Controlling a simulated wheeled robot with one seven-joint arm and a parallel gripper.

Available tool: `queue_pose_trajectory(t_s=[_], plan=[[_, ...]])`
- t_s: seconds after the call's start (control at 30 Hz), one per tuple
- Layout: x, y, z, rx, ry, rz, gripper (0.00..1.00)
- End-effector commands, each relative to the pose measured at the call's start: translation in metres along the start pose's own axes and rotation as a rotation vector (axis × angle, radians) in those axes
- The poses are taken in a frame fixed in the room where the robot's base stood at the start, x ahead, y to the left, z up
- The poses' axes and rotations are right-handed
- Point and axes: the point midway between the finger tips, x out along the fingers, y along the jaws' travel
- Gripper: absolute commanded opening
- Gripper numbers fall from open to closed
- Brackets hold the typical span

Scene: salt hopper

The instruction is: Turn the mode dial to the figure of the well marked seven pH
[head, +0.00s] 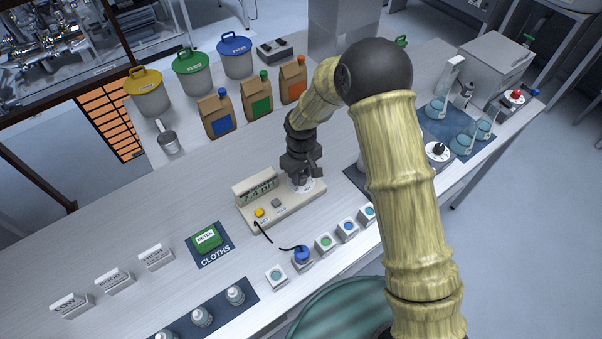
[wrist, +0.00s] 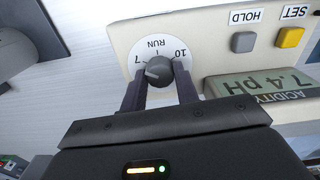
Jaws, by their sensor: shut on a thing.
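The acidity meter (head: 285,208) stands on the bench in the head view. Its display (wrist: 262,88) reads 7.4 pH. The mode dial is a dark round knob (wrist: 158,68) on a white disc (wrist: 157,44) marked 7, RUN and 10; it shows upside down in the wrist view. The knob's light pointer mark lies on its left side, toward the 7. My gripper (wrist: 160,80) is shut on the knob, one finger on each side. In the head view my gripper (head: 300,178) hides most of the dial. The well blocks (head: 325,243) stand in a row in front; their markings are too small to read.
A blue probe (head: 302,253) stands at one well block, with a black cable toward the meter. A yellow SET button (wrist: 290,38) and grey HOLD button (wrist: 243,42) sit near the dial.

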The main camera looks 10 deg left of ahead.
Motion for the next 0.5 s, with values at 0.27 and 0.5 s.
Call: queue_pose_trajectory(t_s=[0.27,0.5], plan=[[-0.0007,0.0003,-0.0004,-0.001,0.001,0.001,0.52],[-0.0005,0.0001,-0.0002,0.000,0.000,0.001,0.52]])
